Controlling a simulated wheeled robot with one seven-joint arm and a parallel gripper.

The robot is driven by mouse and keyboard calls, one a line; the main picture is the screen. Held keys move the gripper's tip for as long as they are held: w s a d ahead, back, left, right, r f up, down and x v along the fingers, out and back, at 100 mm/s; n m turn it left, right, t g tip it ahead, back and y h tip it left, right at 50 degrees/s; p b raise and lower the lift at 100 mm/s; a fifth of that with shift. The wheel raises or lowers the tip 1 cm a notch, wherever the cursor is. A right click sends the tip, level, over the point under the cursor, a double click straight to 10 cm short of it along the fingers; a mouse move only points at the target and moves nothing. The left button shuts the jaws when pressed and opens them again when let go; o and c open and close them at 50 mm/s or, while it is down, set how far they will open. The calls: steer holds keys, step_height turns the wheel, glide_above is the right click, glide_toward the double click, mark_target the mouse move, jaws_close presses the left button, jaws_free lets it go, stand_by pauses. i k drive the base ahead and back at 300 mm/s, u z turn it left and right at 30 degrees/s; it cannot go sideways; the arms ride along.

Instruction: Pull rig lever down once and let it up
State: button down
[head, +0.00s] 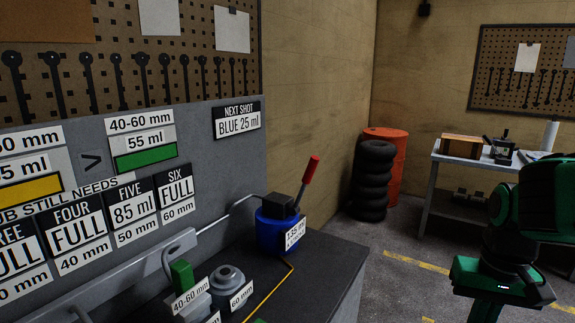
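The rig lever (309,171) has a red grip on a dark rod. It stands up, leaning a little right, from a dark block on the blue pump body (270,232) at the bench's far end. A white label on the body reads about 135 ml, partly hard to read. My green and black arm is at the right edge, well apart from the lever. Its lower end, where my gripper (500,292) seems to be, hangs over the floor. The fingers are not clear, and nothing shows held.
A sign (237,119) reads NEXT SHOT BLUE 25 ml. A dark bench (325,262) carries the pump, a grey fitting (227,280) and a green block (181,275). Stacked tyres (371,180), an orange drum (390,158) and a side table (470,161) stand behind. Floor between bench and arm is clear.

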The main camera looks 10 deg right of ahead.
mark_target(311, 167)
steer(key=u, duration=2.3)
steer(key=k, duration=0.95)
steer(key=z, duration=1.55)
steer(key=i, duration=1)
